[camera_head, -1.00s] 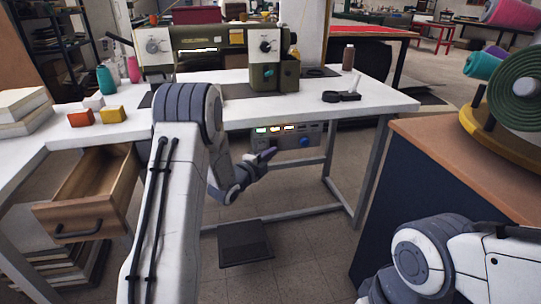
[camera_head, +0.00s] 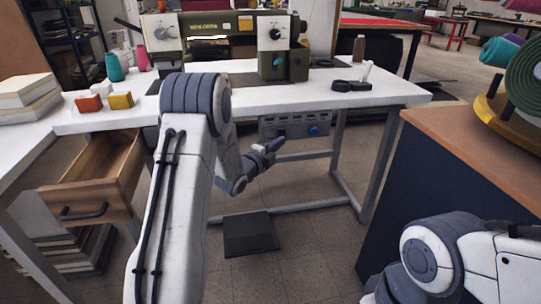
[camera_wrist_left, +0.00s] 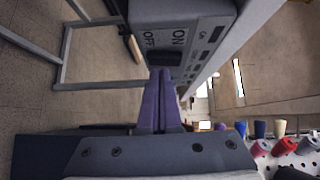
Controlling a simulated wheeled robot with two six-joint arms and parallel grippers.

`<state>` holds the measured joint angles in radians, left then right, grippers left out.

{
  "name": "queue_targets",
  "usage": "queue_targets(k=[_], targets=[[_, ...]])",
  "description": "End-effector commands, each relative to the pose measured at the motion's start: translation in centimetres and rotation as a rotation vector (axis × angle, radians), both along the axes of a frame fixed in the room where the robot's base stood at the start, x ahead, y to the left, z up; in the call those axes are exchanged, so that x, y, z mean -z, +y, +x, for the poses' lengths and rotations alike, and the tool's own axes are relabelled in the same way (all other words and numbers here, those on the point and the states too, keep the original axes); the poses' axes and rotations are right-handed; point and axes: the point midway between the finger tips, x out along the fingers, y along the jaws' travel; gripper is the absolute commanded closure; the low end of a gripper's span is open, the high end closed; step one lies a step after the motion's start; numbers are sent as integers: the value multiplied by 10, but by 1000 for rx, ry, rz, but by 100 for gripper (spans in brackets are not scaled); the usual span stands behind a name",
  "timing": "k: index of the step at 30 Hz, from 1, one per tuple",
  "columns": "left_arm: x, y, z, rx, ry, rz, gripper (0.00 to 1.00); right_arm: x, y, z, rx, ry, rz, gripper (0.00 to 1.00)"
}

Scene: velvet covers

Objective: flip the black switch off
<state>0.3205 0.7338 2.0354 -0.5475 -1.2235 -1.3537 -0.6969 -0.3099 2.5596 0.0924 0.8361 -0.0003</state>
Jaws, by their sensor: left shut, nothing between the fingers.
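The grey control box (camera_head: 300,122) hangs under the front edge of the white table, with a blue knob at its right end. Its small indicator windows look dark. In the left wrist view the black switch (camera_wrist_left: 165,58) sits on the box face beside the printed ON and OFF labels. My left gripper (camera_head: 276,143) is shut and empty, just below the box front. In the left wrist view its purple fingers (camera_wrist_left: 164,72) end right at the switch; I cannot tell whether they touch it. My right gripper is out of view; only part of the right arm shows.
A green sewing machine (camera_head: 280,50) stands on the white table (camera_head: 235,97). A drawer (camera_head: 95,180) is open at left. A black pedal (camera_head: 250,233) lies on the floor. A wooden-topped cabinet (camera_head: 460,150) stands at right.

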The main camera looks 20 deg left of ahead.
Motion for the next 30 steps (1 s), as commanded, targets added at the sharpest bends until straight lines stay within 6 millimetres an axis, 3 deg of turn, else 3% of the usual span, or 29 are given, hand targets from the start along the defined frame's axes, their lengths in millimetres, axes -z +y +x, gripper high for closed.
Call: queue_targets(k=[5,7,12,18,30], targets=[[8,-25,-19,10,2,0,100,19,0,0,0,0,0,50],[3,-17,-37,3,6,-1,100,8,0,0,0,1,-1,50],[5,-9,-75,4,4,-1,100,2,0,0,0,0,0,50],[8,-4,-105,6,4,1,100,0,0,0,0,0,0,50],[9,-3,-116,8,2,1,100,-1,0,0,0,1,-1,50]])
